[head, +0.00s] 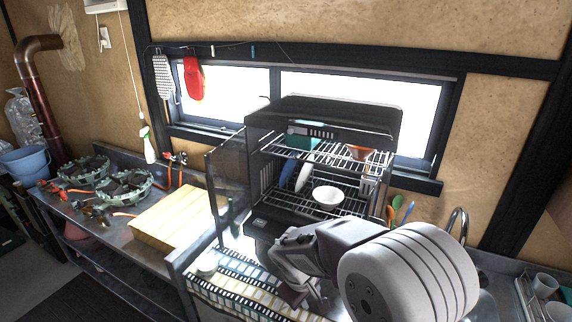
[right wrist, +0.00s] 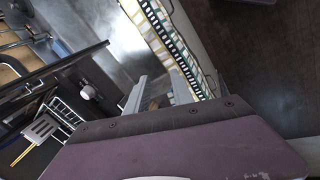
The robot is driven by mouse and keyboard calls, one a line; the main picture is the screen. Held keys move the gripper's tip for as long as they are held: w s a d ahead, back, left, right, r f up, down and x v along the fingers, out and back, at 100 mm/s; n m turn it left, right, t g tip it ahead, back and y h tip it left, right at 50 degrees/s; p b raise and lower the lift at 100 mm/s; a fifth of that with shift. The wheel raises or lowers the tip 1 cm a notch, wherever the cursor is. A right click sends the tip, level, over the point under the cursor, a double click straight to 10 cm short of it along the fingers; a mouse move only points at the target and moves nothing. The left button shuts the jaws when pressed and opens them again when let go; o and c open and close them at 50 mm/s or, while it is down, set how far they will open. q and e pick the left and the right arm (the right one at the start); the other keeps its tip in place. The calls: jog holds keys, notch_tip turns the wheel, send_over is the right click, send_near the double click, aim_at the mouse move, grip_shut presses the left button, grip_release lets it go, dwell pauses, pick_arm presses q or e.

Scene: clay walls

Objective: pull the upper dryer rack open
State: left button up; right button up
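The black dish dryer (head: 340,108) stands on the counter below the window, its glass door (head: 230,185) swung out to the left. Its upper rack (head: 325,152) is a wire shelf carrying a teal item and an orange-brown bowl. I cannot tell exactly how far it sits out of the cabinet. The lower rack (head: 285,200) holds a white bowl and plates. My right gripper (head: 290,285) is low in front of the dryer, apart from both racks. In the right wrist view its two fingers (right wrist: 158,88) stand apart with nothing between them. My left gripper is out of view.
A striped cloth (head: 240,280) lies on the counter below my right gripper. A wooden board (head: 175,218) and a gas stove (head: 105,175) are to the left. A faucet (head: 458,222) stands right. A utensil holder (right wrist: 62,118) shows in the right wrist view.

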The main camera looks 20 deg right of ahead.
jog(key=w+d+r+n+t+h+b, duration=0.2)
jog(key=w+d+r+t+h+b, duration=0.15)
jog(key=w+r, duration=0.7)
jog(key=w+d+r+n+t+h+b, duration=0.25)
jog(key=w+r+t+h, duration=0.4)
jog(key=r, duration=0.65)
pick_arm(q)
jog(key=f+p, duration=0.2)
jog(key=p, duration=0.2)
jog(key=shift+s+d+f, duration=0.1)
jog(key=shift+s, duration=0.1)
pick_arm(e)
jog(key=w+d+f+g+y, duration=0.1)
jog(key=w+d, duration=0.6)
jog(key=shift+w+d+f+g, duration=0.15)
jog(key=shift+w+f+g, duration=0.15)
jog(key=shift+g, duration=0.1)
jog(key=shift+c, duration=0.2)
grip_shut()
